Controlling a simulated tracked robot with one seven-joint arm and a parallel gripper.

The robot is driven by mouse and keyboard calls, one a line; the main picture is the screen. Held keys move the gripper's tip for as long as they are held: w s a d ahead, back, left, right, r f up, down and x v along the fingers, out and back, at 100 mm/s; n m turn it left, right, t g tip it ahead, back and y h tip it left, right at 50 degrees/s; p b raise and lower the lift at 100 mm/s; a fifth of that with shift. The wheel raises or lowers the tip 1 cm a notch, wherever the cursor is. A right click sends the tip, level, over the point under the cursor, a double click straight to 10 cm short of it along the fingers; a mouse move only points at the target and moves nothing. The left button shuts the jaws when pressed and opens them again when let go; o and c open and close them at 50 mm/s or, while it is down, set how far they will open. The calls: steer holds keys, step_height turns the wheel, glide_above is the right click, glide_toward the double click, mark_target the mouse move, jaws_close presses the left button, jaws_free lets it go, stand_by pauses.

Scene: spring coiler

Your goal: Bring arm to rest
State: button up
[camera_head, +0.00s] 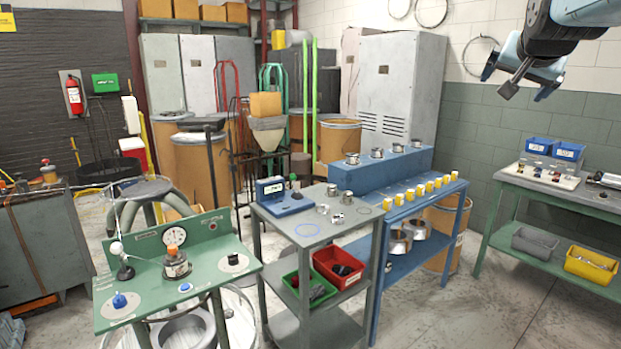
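My gripper (516,82) hangs in the upper right of the head view, at the end of my light blue and black arm. Its two fingers are spread well apart. A short grey piece shows between them; I cannot tell whether it is part of the gripper. The fingers appear in free air, in front of the back wall and clear of the benches.
A green bench with a gauge (174,237) stands at front left. A grey cart (345,226) carries a blue scale (284,199) and red and green bins. A blue stepped bench (410,209) stands mid-right. A green-legged table (560,195) with bins is at right. Open floor lies between.

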steer(key=s+a+f+n+g+y, duration=0.2)
steer(key=s+a+f, duration=0.5)
steer(key=f, duration=0.4)
steer(key=s+a+f+n+g+y, duration=0.2)
steer(key=s+a+f+n+g, duration=0.2)
steer(key=s+a+f+n, duration=0.2)
steer(key=s+a+f, duration=0.2)
steer(key=s+f, duration=0.2)
steer(key=f, duration=0.2)
steer(key=shift+a, duration=0.2)
